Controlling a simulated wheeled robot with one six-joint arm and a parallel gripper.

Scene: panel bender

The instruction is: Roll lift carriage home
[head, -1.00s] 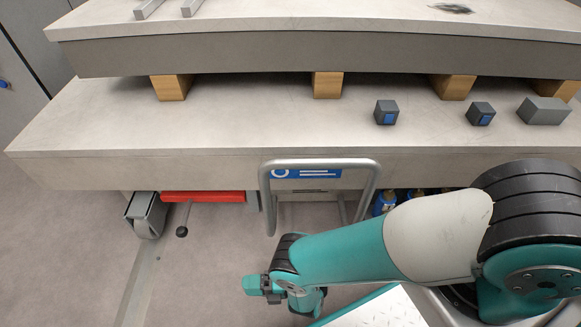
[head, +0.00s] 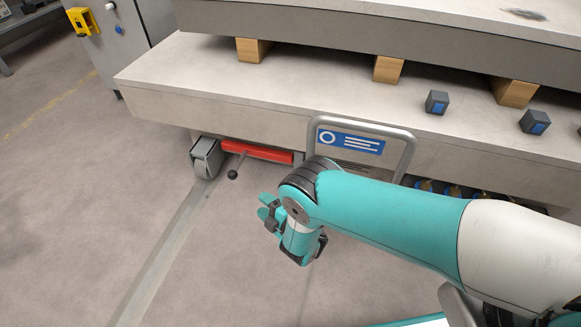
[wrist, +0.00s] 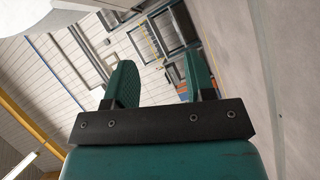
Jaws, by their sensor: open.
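The lift carriage seems to be the long pale slab (head: 200,85) with a grey tubular push handle (head: 411,150) on its front. A blue and white label (head: 350,141) shows inside the handle. A grey-housed wheel (head: 206,158) sits under the slab beside a floor rail (head: 165,240). A red bar (head: 258,152) and a lever with a black knob (head: 233,174) are next to it. My gripper (head: 266,213) is open and empty, below and left of the handle, apart from it. My arm hides the handle's lower left. The wrist view shows both fingers (wrist: 160,82) spread, with nothing between.
Wooden blocks (head: 388,69) hold a thick upper plate (head: 330,36) above the slab. Small grey blocks with blue faces (head: 437,102) lie on the slab. A grey cabinet (head: 125,40) with a yellow box (head: 83,21) stands back left. The floor at left is open.

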